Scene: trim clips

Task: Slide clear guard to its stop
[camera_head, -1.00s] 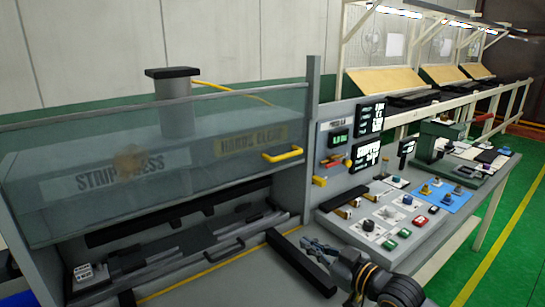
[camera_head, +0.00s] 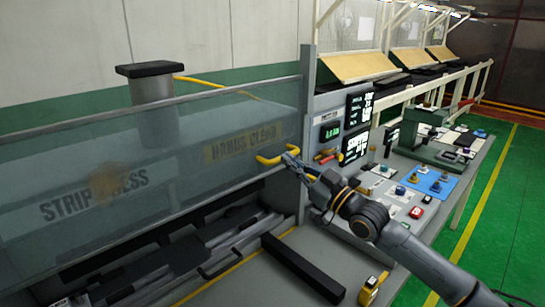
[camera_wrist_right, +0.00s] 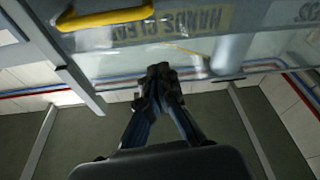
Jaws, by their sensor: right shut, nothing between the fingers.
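The clear guard (camera_head: 200,135) is a see-through panel across the front of the strip press, raised above the press bed. Its yellow handle (camera_head: 268,158) is at the panel's lower right. My right gripper (camera_head: 288,155) is shut and empty, with its tips at the right end of the handle in the head view; whether they touch it I cannot tell. In the right wrist view the handle (camera_wrist_right: 103,18) lies at the upper left, apart from the shut fingertips (camera_wrist_right: 160,72). My left gripper is not in view.
A control panel (camera_head: 330,130) with screens stands right of the guard. A table with buttons, a blue mat (camera_head: 428,185) and a green machine (camera_head: 425,140) extends right. A black bar (camera_head: 303,268) and a yellow tape measure (camera_head: 372,288) lie in front.

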